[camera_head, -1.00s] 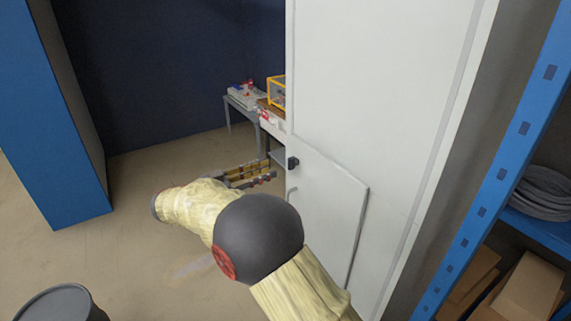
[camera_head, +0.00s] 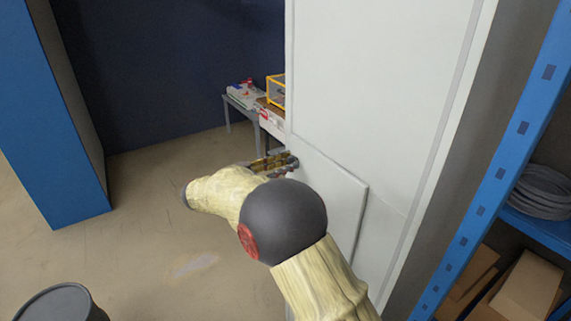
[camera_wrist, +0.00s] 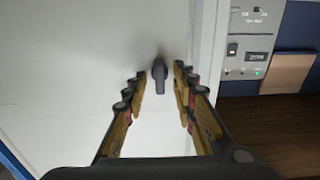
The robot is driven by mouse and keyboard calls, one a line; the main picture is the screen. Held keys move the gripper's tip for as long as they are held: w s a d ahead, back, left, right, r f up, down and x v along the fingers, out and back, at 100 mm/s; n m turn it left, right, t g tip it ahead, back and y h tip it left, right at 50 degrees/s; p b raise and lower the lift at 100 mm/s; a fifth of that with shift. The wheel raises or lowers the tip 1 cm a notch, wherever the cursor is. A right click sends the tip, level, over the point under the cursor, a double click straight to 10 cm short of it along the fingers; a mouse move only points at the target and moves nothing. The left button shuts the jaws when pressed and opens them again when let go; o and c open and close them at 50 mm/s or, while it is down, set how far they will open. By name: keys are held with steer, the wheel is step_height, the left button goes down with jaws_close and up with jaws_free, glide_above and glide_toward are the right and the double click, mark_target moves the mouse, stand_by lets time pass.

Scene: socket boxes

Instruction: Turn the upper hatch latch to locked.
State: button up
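The upper hatch latch (camera_wrist: 159,78) is a small dark knob with a short lever on the white panel. In the wrist view its lever points down the picture, between my fingertips. My gripper (camera_wrist: 160,74) is open, with one finger on each side of the latch and a visible gap to each. In the head view my gripper (camera_head: 282,163) is at the left edge of the hatch (camera_head: 346,200), by its top corner, and hides most or all of the latch. My arm covers the lower part of the hatch.
A tall white panel (camera_head: 380,90) rises above the hatch. A blue shelf rack (camera_head: 500,165) stands at the right and a blue cabinet (camera_head: 60,130) at the left. A dark drum (camera_head: 62,305) is at the lower left. The floor between is clear.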

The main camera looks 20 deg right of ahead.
steer(key=shift+c, duration=1.3)
steer(key=c, duration=0.4)
jaws_close()
steer(key=shift+n, duration=0.3)
steer(key=shift+w+a+f+n+p, duration=0.15)
steer(key=shift+n+p, duration=0.75)
steer(key=shift+n, duration=3.4)
steer(key=shift+w+d+n+p, duration=0.1)
steer(key=shift+n+p, duration=0.75)
steer(key=shift+n, duration=3.45)
